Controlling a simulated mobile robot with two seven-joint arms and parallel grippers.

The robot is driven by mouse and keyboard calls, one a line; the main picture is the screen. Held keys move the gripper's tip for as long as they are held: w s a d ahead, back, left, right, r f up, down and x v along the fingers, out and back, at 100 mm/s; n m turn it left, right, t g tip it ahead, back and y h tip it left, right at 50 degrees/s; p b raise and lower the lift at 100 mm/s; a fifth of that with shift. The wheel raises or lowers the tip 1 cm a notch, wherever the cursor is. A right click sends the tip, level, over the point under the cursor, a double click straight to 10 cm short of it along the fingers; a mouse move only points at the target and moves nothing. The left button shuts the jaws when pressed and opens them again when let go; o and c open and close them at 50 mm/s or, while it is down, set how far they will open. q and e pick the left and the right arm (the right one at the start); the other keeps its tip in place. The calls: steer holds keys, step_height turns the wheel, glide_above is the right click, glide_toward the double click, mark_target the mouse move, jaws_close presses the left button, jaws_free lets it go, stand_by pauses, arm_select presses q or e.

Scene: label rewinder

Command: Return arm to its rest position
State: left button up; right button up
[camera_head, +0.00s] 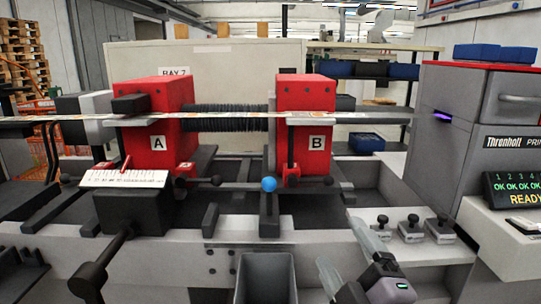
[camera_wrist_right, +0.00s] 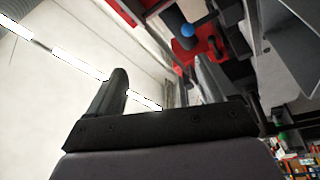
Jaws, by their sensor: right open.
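My right gripper (camera_head: 338,243) is at the lower right of the head view, in front of the machine's light front rail. Its two fingers are apart with nothing between them. In the right wrist view its fingers (camera_wrist_right: 160,70) also stand apart and empty. A blue ball knob (camera_head: 268,184) tops a short dark lever in the middle of the label rewinder, up and left of the gripper and apart from it. The knob also shows in the right wrist view (camera_wrist_right: 187,30), beyond the fingers. My left gripper is not in view.
Red blocks A (camera_head: 172,110) and B (camera_head: 303,110) carry the label web. Several small knobbed weights (camera_head: 410,231) sit on the shelf right of my gripper. A grey bin (camera_head: 266,278) stands below the rail. A printer cabinet (camera_head: 460,110) reading READY stands right.

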steer(key=s+d+f+m+g+h, duration=0.2)
steer(key=d+f+m+g, duration=0.1)
steer(key=f, duration=0.3)
steer(key=s+d+f+m+g+h, duration=0.1)
steer(key=d+f+m+g+h, duration=0.15)
steer(key=f, duration=0.35)
steer(key=s+d+f+m+g, duration=0.3)
steer(key=s+f+m+g, duration=0.15)
steer(key=s+f, duration=0.45)
steer(key=s+d+f+m+g, duration=0.4)
steer(key=s+f+g, duration=0.25)
steer(key=s, duration=0.45)
steer(key=w+a+f+t+y, duration=0.2)
steer(key=w+a+f+t, duration=0.1)
steer(key=w+f+t, duration=0.4)
steer(key=shift+a+f+n, duration=0.15)
steer(key=shift+f+n, duration=0.15)
steer(key=shift+f, duration=1)
steer(key=shift+c, duration=0.4)
